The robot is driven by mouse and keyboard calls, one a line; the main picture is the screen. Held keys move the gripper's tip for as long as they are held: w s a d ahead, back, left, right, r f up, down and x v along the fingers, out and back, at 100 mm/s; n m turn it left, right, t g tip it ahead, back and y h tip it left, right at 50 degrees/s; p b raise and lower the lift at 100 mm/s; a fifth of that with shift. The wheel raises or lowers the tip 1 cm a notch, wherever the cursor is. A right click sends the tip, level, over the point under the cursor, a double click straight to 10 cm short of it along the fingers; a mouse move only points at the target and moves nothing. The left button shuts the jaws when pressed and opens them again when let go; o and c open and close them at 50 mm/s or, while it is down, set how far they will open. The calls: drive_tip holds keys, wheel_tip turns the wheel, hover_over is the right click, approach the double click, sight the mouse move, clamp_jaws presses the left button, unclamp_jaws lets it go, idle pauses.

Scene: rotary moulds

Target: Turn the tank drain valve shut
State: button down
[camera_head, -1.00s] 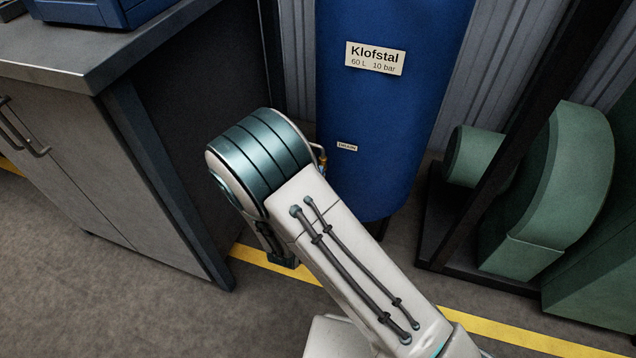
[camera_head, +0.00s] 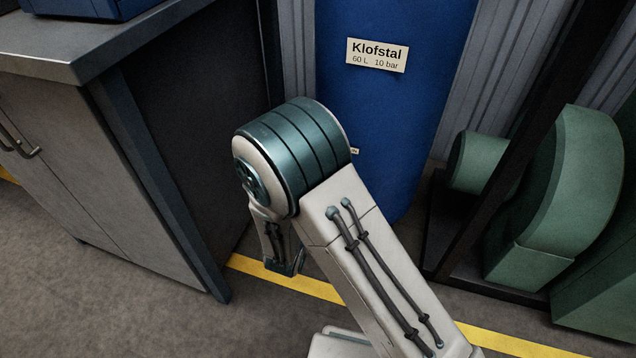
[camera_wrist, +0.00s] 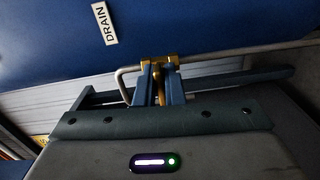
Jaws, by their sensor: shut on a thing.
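The blue tank (camera_head: 395,115) stands at the back centre, with its Klofstal plate facing me. In the wrist view the tank's underside (camera_wrist: 200,30) fills the top, with a DRAIN label (camera_wrist: 104,23) at left. The brass drain valve (camera_wrist: 172,60) sits below it, beside a bent grey pipe (camera_wrist: 222,55). My gripper (camera_wrist: 161,82) is shut on the valve's narrow brass handle, which shows between the two fingers. In the head view my arm hides the valve and the fingers.
A grey cabinet (camera_head: 60,140) stands at left with a blue case (camera_head: 85,8) on top. A dark post and green machinery (camera_head: 560,190) stand right of the tank. A yellow floor line (camera_head: 310,285) runs in front. Open floor lies at front left.

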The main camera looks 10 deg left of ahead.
drive_tip(key=c, duration=1.6)
unclamp_jaws()
drive_tip(key=shift+o, duration=0.2)
drive_tip(key=s+a+p, duration=0.1)
drive_tip(key=s+p, duration=0.2)
drive_tip(key=s, duration=1.1)
drive_tip(key=shift+w, duration=0.1)
